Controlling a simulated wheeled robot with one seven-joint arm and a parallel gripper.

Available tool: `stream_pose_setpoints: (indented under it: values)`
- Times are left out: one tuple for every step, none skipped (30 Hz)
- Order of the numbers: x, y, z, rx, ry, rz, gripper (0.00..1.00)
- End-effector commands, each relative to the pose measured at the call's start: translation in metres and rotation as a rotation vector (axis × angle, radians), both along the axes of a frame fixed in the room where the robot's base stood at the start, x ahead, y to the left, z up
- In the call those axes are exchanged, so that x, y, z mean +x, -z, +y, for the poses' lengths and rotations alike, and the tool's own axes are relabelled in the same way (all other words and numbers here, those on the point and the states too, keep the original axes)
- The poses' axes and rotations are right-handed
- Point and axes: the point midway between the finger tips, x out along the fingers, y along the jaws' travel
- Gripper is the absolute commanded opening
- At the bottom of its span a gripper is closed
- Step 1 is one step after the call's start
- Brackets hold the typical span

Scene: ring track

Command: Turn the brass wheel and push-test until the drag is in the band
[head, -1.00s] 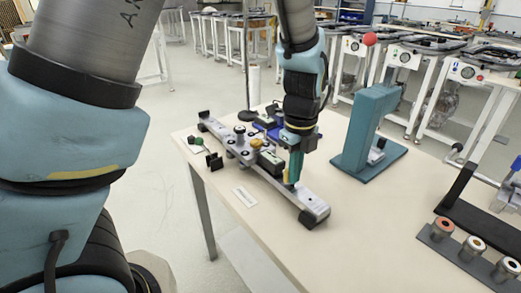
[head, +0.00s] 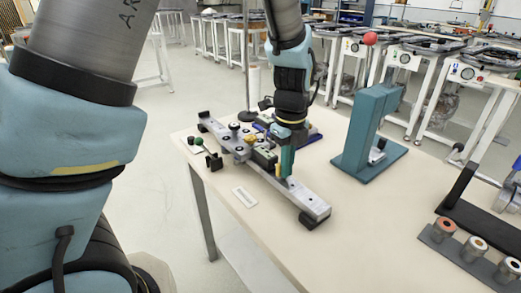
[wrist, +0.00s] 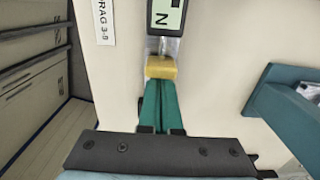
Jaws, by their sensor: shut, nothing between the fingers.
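A carriage (head: 238,143) with dark knobs sits on the long grey rail (head: 308,199) on the table. A small brass wheel (head: 249,139) shows on the carriage, partly hidden by the parts around it. A dark gauge (head: 264,157) sits on its near side; its screen, marked N, shows in the wrist view (wrist: 166,15), but its number is cut off. A yellow pad (wrist: 161,67) lies below the gauge. My gripper (head: 284,177) is shut and empty, low over the rail. Its green fingertips (wrist: 162,86) are right at the pad; I cannot tell whether they touch.
A white card (head: 244,197) lies beside the rail; it reads "DRAG 3-8" in the wrist view (wrist: 103,20). A teal stand (head: 366,130) stands to the right. A dark holder with several rollers (head: 470,249) is at the lower right. The near table middle is clear.

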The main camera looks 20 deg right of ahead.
Motion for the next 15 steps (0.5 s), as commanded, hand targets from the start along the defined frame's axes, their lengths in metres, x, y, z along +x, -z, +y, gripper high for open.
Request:
stream_pose_setpoints:
  values:
    - [0.002, 0.000, 0.000, 0.000, -0.001, 0.000, 0.00]
    - [0.003, 0.000, 0.001, 0.000, -0.001, 0.000, 0.00]
    - [0.004, 0.000, 0.001, 0.000, -0.001, 0.000, 0.00]
    - [0.005, 0.000, 0.001, 0.000, -0.001, 0.000, 0.00]
    - [0.006, 0.000, 0.002, 0.000, -0.001, 0.000, 0.00]
    - [0.007, 0.000, 0.002, 0.000, -0.001, 0.000, 0.00]
    - [0.007, 0.000, 0.002, 0.000, -0.001, 0.000, 0.00]
    - [0.008, 0.000, 0.002, 0.000, 0.000, 0.000, 0.00]
    - [0.009, 0.000, 0.003, 0.000, 0.000, 0.000, 0.00]
    - [0.010, 0.000, 0.003, 0.001, 0.000, 0.000, 0.00]
    - [0.011, 0.000, 0.003, 0.001, 0.000, 0.000, 0.00]
    - [0.012, 0.000, 0.004, 0.001, -0.001, 0.000, 0.00]
    - [0.013, 0.000, 0.004, 0.001, -0.001, 0.000, 0.00]
    - [0.014, 0.000, 0.004, 0.001, -0.001, 0.000, 0.00]
    - [0.015, 0.000, 0.005, 0.001, -0.001, 0.000, 0.00]
